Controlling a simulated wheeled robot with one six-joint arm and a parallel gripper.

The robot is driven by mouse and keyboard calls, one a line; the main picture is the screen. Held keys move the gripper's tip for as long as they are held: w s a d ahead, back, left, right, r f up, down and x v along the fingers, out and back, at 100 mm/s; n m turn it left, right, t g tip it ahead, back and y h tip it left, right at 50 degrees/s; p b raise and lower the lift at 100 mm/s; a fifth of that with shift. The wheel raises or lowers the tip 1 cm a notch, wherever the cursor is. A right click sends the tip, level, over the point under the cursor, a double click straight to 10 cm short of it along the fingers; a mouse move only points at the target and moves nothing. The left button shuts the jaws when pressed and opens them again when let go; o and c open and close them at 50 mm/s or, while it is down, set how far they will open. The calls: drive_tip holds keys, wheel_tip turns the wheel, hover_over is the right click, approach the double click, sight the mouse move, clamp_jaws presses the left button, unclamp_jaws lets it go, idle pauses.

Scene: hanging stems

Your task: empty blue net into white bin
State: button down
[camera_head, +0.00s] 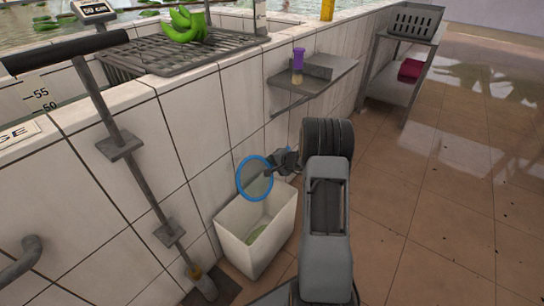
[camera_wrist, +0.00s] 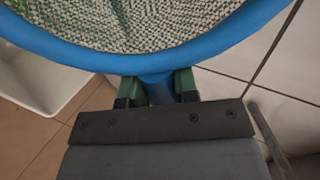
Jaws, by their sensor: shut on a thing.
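The blue net shows as a blue ring (camera_head: 255,178) above the white bin in the head view. In the wrist view its blue rim (camera_wrist: 150,60) and pale speckled mesh (camera_wrist: 130,25) fill the upper part. My gripper (camera_head: 284,161) is shut on the net's blue handle, which shows between the fingers (camera_wrist: 158,90) in the wrist view. The white bin (camera_head: 275,235) stands on the floor against the tiled wall, with some green stuff (camera_head: 256,233) inside it. Green also shows at the mesh's upper left in the wrist view; I cannot tell what it is.
A metal rack (camera_head: 170,52) with green bananas (camera_head: 185,25) lies on the wall top. A small wall shelf (camera_head: 315,85) holds a purple-topped bottle (camera_head: 298,62). A cart with a grey crate (camera_head: 415,20) stands at the back. The right floor is clear.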

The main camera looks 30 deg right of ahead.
drive_tip(key=shift+r+g+h+p, duration=0.25)
drive_tip(key=shift+g+p, duration=0.65)
drive_tip(key=shift+p, duration=2.5)
drive_tip(key=shift+g+h+p, duration=0.45)
drive_tip(key=shift+g+p, duration=0.45)
drive_tip(key=shift+p, duration=2.5)
drive_tip(key=g+h+p, duration=0.1)
drive_tip(key=g+p, duration=0.2)
drive_tip(key=p, duration=0.9)
drive_tip(key=shift+s+h+p, duration=0.1)
drive_tip(key=shift+h+p, duration=0.2)
drive_tip(key=shift+f, duration=0.25)
drive_tip(key=shift+g, duration=0.6)
drive_tip(key=shift+f+h+b, duration=0.25)
drive_tip(key=shift+h+b, duration=0.05)
drive_tip(key=shift+b, duration=0.1)
drive_tip(key=shift+g+h+b, duration=0.3)
drive_tip(key=shift+g+b, duration=0.6)
drive_tip(key=shift+b, duration=0.5)
drive_tip(key=shift+r+g, duration=0.1)
drive_tip(key=shift+g, duration=0.2)
drive_tip(key=shift+s+r, duration=0.1)
